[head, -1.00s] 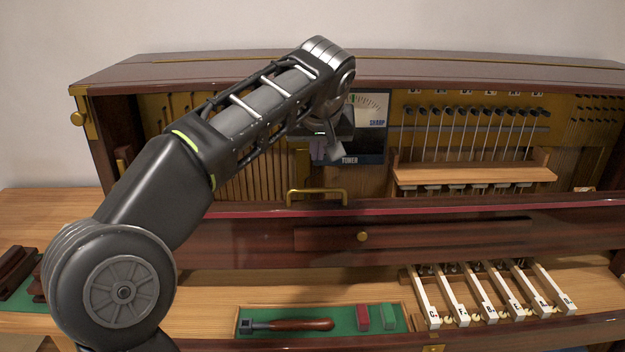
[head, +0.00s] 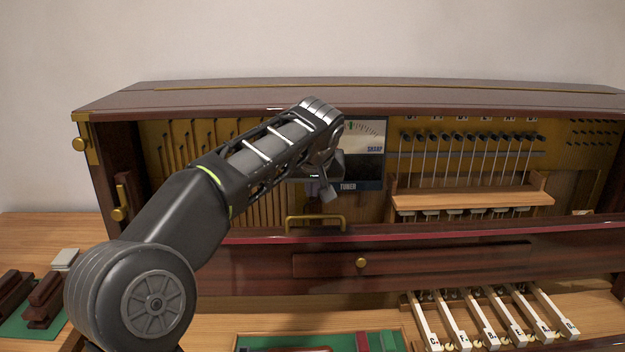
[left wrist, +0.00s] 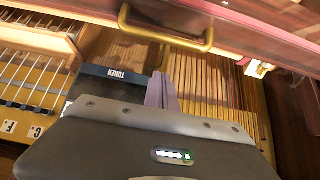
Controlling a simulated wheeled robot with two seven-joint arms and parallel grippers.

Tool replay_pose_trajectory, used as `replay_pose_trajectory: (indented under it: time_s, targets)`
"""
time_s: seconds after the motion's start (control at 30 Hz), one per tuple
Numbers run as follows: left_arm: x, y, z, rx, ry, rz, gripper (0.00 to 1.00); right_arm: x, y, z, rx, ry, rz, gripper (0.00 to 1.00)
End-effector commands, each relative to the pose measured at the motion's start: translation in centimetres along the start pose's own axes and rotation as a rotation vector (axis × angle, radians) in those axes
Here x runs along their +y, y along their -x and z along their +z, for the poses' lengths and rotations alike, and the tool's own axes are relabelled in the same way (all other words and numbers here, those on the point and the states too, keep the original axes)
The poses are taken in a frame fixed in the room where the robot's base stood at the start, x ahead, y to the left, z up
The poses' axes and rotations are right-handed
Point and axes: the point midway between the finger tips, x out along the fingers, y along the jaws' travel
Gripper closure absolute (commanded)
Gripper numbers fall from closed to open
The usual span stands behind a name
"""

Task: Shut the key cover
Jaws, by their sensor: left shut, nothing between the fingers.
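The key cover (head: 420,262) is a long dark red-brown board with a red strip along its top edge. It stands raised behind the white keys (head: 490,318), which lie uncovered. A brass handle (head: 315,220) sits at its top edge; it also shows at the top of the left wrist view (left wrist: 165,32). My left gripper (head: 320,193) is behind and a little above the handle, in front of the tuner (head: 362,160). In the left wrist view its fingers (left wrist: 162,92) are shut and empty, apart from the handle. My right gripper is in neither view.
The open piano case (head: 340,97) holds hammers and rods behind my gripper. A green-lined tray (head: 300,342) lies in front of the cover. Dark blocks (head: 45,298) sit at the left. Air above the case is clear.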

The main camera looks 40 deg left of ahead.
Motion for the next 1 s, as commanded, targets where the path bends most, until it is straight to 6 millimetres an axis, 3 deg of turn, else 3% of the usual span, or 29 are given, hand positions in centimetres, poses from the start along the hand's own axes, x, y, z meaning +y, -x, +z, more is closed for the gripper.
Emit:
replay_pose_trajectory:
  time_s: [0.1,0.2,0.4,1.0]
  targets:
    - [-0.1,-2.5,0.1,-0.002,0.000,-0.002,1.00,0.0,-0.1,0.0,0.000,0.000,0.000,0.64]
    - [0.0,-1.6,1.9,0.001,-0.001,0.002,1.00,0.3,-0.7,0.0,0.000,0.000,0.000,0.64]
    - [0.0,-0.9,3.5,0.001,0.001,0.000,1.00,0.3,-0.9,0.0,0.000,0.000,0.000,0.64]
    - [-0.2,-1.0,3.9,0.018,0.002,0.001,1.00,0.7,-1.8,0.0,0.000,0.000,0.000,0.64]
